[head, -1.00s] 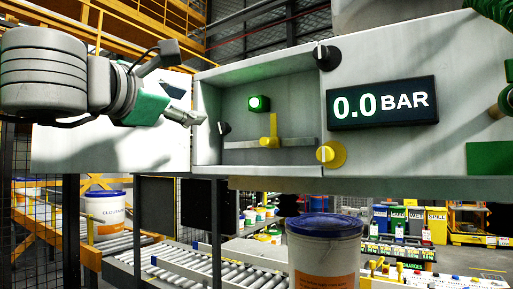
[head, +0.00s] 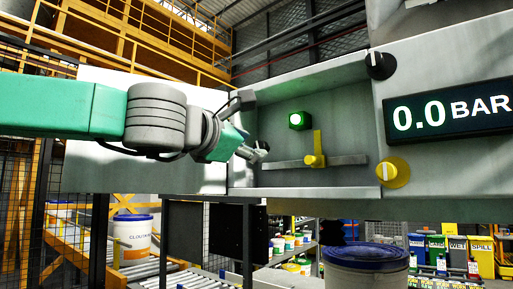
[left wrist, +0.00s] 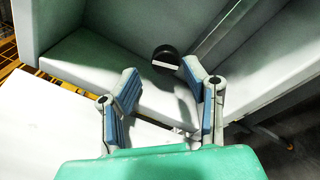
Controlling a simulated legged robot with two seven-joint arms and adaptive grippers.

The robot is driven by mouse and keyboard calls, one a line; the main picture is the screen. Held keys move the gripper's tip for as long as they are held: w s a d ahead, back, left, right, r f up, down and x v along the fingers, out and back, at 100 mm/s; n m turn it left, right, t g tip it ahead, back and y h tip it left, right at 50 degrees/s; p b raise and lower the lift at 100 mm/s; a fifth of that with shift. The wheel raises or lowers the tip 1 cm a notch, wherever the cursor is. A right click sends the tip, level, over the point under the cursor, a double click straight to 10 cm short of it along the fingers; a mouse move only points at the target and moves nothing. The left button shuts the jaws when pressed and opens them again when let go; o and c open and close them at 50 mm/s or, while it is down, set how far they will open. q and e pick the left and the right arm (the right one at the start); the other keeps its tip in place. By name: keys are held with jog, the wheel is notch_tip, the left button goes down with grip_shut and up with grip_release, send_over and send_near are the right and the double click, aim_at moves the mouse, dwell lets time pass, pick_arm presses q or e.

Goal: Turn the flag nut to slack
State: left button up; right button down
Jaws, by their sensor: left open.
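The yellow flag nut (head: 316,150) sits on a grey horizontal bar (head: 345,160) in the open recess of the panel, with its flag pointing straight up. My left gripper (head: 257,153) is at the left edge of the recess, to the left of the flag nut and apart from it. In the left wrist view its two blue-padded fingers (left wrist: 160,78) are spread with nothing between them. A black knob with a white mark (left wrist: 165,57) lies just beyond the fingertips there. The flag nut cannot be made out in the left wrist view. My right gripper is out of view.
A green lamp (head: 297,120) glows above the bar. A yellow knob (head: 395,173) and a black knob (head: 380,65) are right of the recess. The display (head: 450,113) reads 0.0 BAR. The recess's lower lip (head: 310,194) juts out. A blue-lidded pail (head: 365,262) stands below.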

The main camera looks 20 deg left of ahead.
pick_arm(q)
jog(key=shift+w+a+f+y, duration=0.15)
jog(key=shift+w+a+y, duration=0.15)
jog(key=shift+w+a, duration=0.25)
jog(key=shift+d, duration=0.2)
jog(key=d, duration=0.1)
jog(key=w+d, duration=0.1)
jog(key=shift+w+d+f, duration=0.15)
jog(key=shift+w+d, duration=0.05)
jog(key=shift+d, duration=0.3)
jog(key=c, duration=0.5)
jog(key=shift+s+a, duration=0.2)
grip_shut()
jog(key=shift+w+a+f, duration=0.1)
jog(key=shift+a, duration=0.2)
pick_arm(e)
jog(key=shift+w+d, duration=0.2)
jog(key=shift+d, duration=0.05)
pick_arm(q)
jog(key=shift+d, duration=0.2)
